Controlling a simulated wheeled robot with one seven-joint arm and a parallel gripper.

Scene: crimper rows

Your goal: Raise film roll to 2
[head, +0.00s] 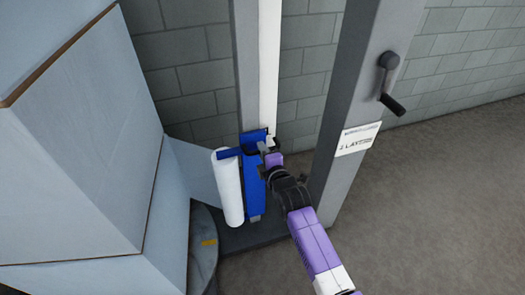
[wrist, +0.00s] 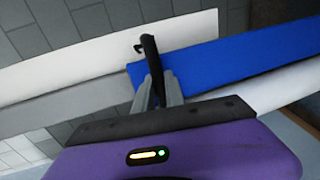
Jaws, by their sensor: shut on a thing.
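The white film roll (head: 229,188) stands upright on the left side of a blue carriage (head: 252,192), low on a grey mast (head: 246,60). A white strip (head: 269,62) runs up the mast; I can read no marks on it. My gripper (head: 268,152) is at the carriage's upper right. In the wrist view, my gripper (wrist: 156,92) is shut on a dark handle (wrist: 150,58) beside the blue carriage (wrist: 220,65). Part of the white roll (wrist: 285,88) shows behind the carriage. My fingers hide the handle's lower part.
A grey post (head: 352,110) with a black crank (head: 391,84) and a white label (head: 357,139) stands right of the mast, close to my arm. Large pale wrapped boxes (head: 80,160) stand at left on a round base (head: 203,250). Floor at right is clear.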

